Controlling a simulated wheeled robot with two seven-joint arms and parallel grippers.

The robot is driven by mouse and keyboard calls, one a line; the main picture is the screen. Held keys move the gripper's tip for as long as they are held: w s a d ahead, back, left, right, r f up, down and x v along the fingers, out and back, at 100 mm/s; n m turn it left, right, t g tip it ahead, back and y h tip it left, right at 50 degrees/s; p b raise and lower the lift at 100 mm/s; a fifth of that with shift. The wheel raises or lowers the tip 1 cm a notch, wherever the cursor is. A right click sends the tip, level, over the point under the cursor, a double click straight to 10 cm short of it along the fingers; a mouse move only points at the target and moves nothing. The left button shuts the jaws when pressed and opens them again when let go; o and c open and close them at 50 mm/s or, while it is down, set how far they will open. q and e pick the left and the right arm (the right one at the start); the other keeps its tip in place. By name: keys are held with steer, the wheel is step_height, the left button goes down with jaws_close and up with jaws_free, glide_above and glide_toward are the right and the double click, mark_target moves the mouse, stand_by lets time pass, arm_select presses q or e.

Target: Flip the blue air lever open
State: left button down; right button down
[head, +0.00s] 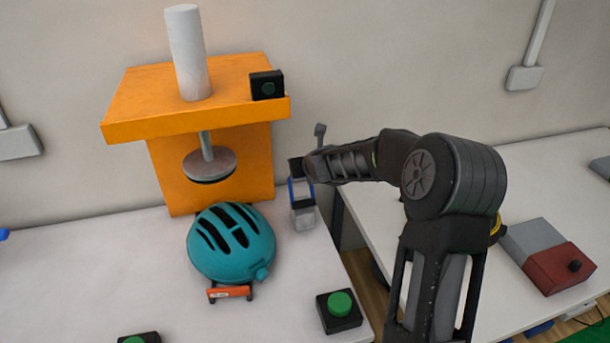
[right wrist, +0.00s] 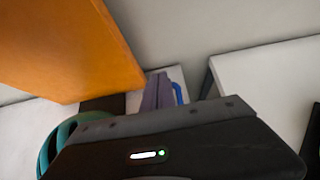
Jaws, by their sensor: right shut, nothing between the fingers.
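The blue air lever (head: 291,190) shows as a narrow blue strip at the back right of the near table, beside the orange press. It is largely covered by my right gripper (head: 302,192), which comes in from the right and points down there. In the right wrist view the blue lever (right wrist: 178,93) is a small blue piece just right of the fingers of my right gripper (right wrist: 160,88). The gripper is shut with nothing between its fingers. I cannot tell whether it touches the lever. A small grey block (head: 303,219) sits below the gripper. My left gripper is not in view.
The orange press (head: 200,120) stands left of the gripper, with a teal helmet (head: 232,245) below its round plate (head: 209,166). A green button (head: 340,304) sits at the table's front right. A gap separates this table from the right one (head: 375,240).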

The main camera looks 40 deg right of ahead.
steer(key=v, duration=0.5)
steer(key=shift+s, duration=0.1)
stand_by(0.4)
